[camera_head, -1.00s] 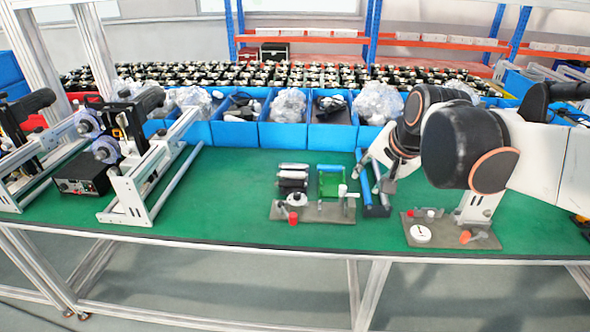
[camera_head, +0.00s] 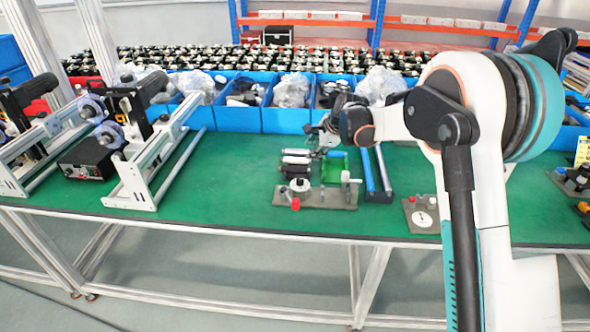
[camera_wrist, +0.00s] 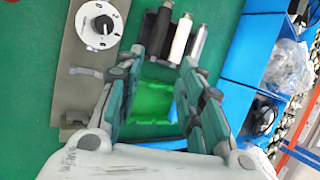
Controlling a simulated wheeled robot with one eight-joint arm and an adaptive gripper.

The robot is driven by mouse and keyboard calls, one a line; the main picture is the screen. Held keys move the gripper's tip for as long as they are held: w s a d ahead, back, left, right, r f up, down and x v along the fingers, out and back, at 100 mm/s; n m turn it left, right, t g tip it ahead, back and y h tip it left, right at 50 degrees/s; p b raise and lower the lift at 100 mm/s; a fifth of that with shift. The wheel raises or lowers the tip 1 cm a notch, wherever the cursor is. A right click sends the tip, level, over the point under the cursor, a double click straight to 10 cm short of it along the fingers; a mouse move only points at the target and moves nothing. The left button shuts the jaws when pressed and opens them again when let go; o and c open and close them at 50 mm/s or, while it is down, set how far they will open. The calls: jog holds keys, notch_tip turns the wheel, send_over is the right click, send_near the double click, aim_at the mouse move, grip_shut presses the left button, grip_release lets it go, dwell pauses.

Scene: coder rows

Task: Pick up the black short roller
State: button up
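The black short roller (camera_head: 296,171) lies in a small group of short rollers on the green table, behind the white dial. In the wrist view the black roller (camera_wrist: 159,38) is at upper centre, beside a white roller (camera_wrist: 181,38) and a grey roller (camera_wrist: 199,43). My gripper (camera_wrist: 160,68) is open and empty, its fingers spread on both sides of a bright green part (camera_wrist: 153,105). The rollers lie just beyond its fingertips. In the head view my gripper (camera_head: 324,136) hangs just behind and right of the rollers; its fingertips are hard to make out.
A grey fixture plate (camera_head: 330,197) with a white dial (camera_wrist: 100,25) and red knob is in front of the rollers. A blue-and-grey roller frame (camera_head: 378,197) stands to the right. Blue bins (camera_head: 238,118) line the back.

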jog(key=x, duration=0.4)
jog(key=m+b, duration=0.1)
jog(key=b, duration=0.1)
send_near(296, 168)
jog(key=x, duration=0.4)
jog(key=shift+w+f, duration=0.15)
jog(key=shift+w, duration=0.15)
jog(key=b+x, duration=0.2)
jog(key=x, duration=0.3)
jog(key=shift+s+f, duration=0.1)
jog(key=shift+s, duration=0.1)
grip_shut()
